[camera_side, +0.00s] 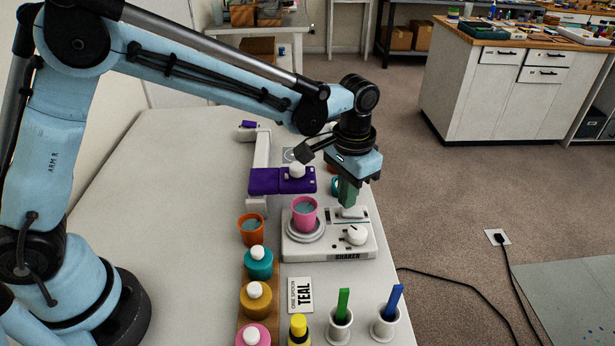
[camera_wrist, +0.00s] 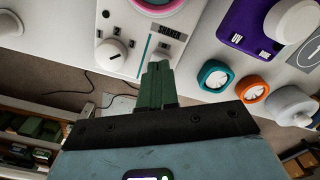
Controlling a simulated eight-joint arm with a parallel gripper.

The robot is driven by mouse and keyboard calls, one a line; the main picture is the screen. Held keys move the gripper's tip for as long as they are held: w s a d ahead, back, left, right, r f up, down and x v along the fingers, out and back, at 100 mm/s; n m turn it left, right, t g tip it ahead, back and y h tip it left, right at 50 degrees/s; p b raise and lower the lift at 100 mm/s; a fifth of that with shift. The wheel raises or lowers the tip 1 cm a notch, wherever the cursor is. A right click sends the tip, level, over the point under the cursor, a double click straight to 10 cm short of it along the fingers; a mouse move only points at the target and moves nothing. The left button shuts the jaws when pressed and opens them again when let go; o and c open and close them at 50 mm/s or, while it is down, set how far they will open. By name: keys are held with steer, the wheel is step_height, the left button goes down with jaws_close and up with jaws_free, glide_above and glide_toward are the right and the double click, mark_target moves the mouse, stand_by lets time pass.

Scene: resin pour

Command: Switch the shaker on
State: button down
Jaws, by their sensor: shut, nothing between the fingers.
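The shaker (camera_side: 330,250) is a white box on the bench, with its name on the front edge. A pink cup (camera_side: 304,212) of bluish liquid stands on its round plate. A white dial (camera_side: 356,234) sits at its right front, and the dial also shows in the wrist view (camera_wrist: 111,54). My gripper (camera_side: 347,203) points down with its green fingers together and empty, at the shaker's back right corner. In the wrist view the green fingertips (camera_wrist: 158,66) overlap the shaker's edge beside its label. A pale raised part lies at the fingertips; I cannot tell whether they touch it.
A purple device (camera_side: 264,181) marked UV stands behind the shaker. An orange cup (camera_side: 251,229) and several capped bottles (camera_side: 258,264) line the left. A TEAL card (camera_side: 300,295) and holders with green and blue sticks (camera_side: 340,326) are in front. The bench at left is clear.

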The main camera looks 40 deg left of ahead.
steer(key=shift+f, duration=0.9)
stand_by(0.4)
steer(key=shift+r, duration=3.55)
steer(key=shift+a+r, duration=0.15)
steer(key=shift+a, duration=0.05)
steer(key=s+a+r+n+t, duration=0.2)
steer(key=s+a+t, duration=0.5)
steer(key=s+a, duration=0.7)
steer(key=shift+a+r+n, duration=0.4)
steer(key=shift+a+n, duration=0.1)
